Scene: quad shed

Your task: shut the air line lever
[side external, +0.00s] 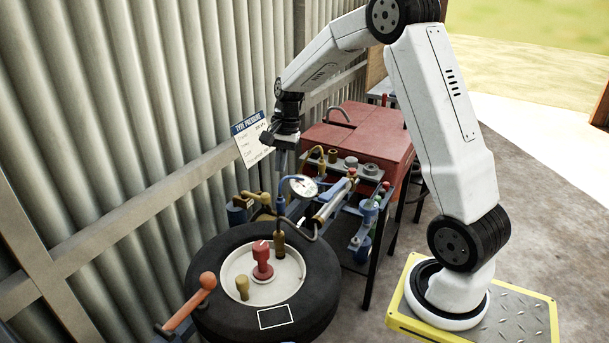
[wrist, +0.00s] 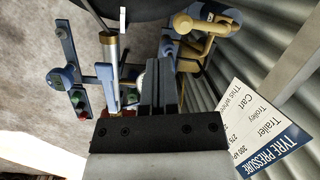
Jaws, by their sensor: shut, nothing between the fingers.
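My gripper (side external: 281,160) points down above the bench, in front of the corrugated wall. Its fingers (wrist: 160,95) are together with nothing between them. A brass-coloured valve with a lever handle (wrist: 205,28) is at the upper right of the wrist view, apart from my fingers. It appears to be the air line lever; brass fittings (side external: 260,198) also show left of the gauge in the side view. I cannot tell the lever's exact setting. A round pressure gauge (side external: 303,187) stands below and slightly right of my gripper, with a hose running to the tyre (side external: 315,300).
An orange lever with a ball end (side external: 192,300) stands left of the tyre. A pump cylinder (side external: 332,200) and a blue rack of fittings lie right of the gauge. A red cabinet (side external: 375,130) is behind. A pressure card (wrist: 270,125) hangs close to the wall.

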